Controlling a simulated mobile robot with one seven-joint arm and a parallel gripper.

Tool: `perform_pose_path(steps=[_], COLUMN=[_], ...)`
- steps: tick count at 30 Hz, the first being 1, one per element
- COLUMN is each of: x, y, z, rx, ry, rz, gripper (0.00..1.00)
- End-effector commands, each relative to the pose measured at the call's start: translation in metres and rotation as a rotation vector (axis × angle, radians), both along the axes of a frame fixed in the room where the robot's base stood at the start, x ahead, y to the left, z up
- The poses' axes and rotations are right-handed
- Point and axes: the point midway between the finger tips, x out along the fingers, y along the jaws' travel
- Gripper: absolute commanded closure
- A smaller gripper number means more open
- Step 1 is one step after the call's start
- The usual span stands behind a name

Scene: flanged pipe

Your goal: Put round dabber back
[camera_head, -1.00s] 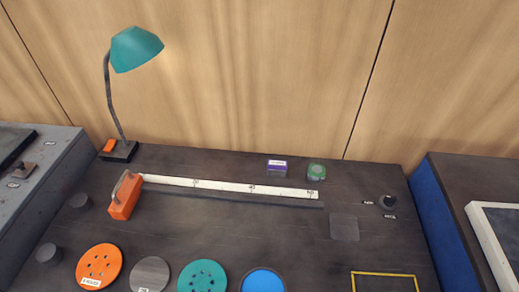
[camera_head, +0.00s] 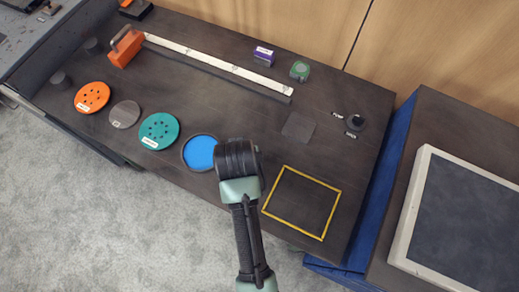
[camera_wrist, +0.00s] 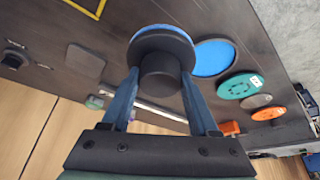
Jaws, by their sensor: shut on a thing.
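In the wrist view, the round dabber (camera_wrist: 161,43) is a dark disc with a dark round knob and a blue rim on its far side. My gripper (camera_wrist: 160,73) is shut on its knob, one finger on each side. A flat blue disc with a dark rim (camera_wrist: 214,57) lies on the bench to the right of the dabber. In the head view, this blue disc (camera_head: 201,152) is just left of my arm's end. My fingers and the dabber are hidden there behind my arm. The gap between dabber and bench cannot be judged.
A yellow outlined rectangle (camera_head: 278,191) lies right of my arm on the dark bench. A grey square (camera_head: 298,126) and a small dark knob (camera_head: 354,122) are behind it. Teal (camera_head: 159,131), grey (camera_head: 124,114) and orange (camera_head: 92,97) discs lie to the left.

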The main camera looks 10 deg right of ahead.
Motion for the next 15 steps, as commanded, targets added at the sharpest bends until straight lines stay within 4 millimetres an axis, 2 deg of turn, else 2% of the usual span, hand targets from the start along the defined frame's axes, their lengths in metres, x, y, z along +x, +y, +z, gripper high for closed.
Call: perform_pose_path(steps=[6, 11, 15], x=[-0.001, -0.001, -0.001], y=[0.0, 0.0, 0.0], z=[-0.04, -0.054, -0.074], rx=[0.0, 0.0, 0.0], ry=[0.005, 0.003, 0.005], rz=[0.0, 0.0, 0.0], gripper=[0.84, 0.84, 0.84])
